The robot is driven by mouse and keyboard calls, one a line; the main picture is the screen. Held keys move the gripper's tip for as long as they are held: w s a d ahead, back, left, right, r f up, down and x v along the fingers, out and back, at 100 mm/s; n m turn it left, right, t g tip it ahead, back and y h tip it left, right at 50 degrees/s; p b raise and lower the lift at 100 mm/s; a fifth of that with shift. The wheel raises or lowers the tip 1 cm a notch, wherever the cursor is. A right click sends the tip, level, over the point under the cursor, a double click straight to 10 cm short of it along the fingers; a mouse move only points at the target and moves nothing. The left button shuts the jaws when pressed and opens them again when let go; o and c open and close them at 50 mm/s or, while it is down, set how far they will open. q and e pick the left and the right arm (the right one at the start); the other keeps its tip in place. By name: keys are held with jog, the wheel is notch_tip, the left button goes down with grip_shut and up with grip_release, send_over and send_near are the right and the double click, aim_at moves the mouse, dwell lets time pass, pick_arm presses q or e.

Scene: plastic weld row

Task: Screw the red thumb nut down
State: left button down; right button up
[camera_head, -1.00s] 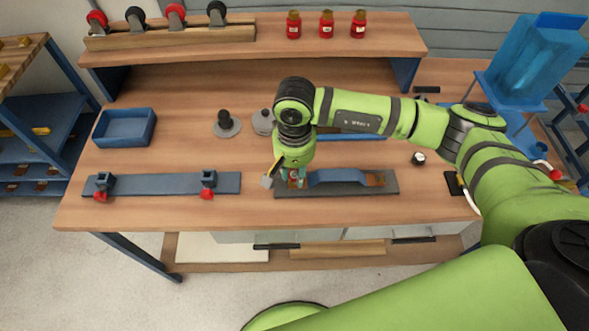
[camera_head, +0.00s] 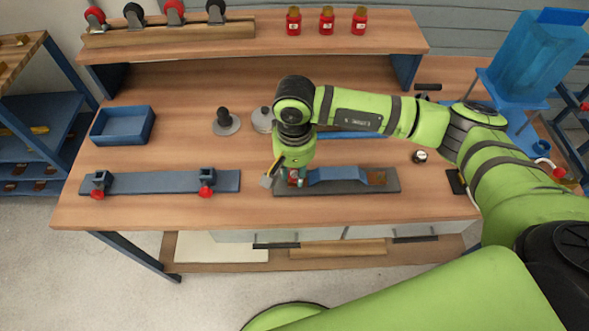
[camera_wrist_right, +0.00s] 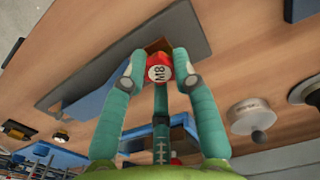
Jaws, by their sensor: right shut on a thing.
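The red thumb nut (camera_wrist_right: 158,68), marked M8 on its top, sits between the teal fingertips of my right gripper (camera_wrist_right: 156,72) in the right wrist view. In the head view my right gripper (camera_head: 296,178) points down at the left end of a dark plate (camera_head: 345,189), and the nut is mostly hidden by the fingers. A blue raised strap (camera_head: 337,174) lies on this plate, with a brown piece (camera_head: 377,178) at its right end. The gripper is shut on the nut. The stud and the nut's underside are hidden. My left gripper is not in view.
A second plate (camera_head: 150,183) with two red-knobbed clamps lies to the left. A blue tray (camera_head: 123,126) and two round grey-based parts stand behind. Red jars (camera_head: 326,22) and casters stand on the raised shelf. Bench space between the two plates is narrow.

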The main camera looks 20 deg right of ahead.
jog(key=m+b, duration=0.1)
jog(key=m, duration=0.2)
jog(key=shift+f, duration=0.15)
jog(key=m+b, duration=0.1)
jog(key=m, duration=0.5)
jog(key=m+b, duration=0.1)
jog(key=m, duration=0.9)
jog(key=shift+m, duration=0.3)
jog(key=o, duration=0.8)
jog(key=shift+o, duration=0.2)
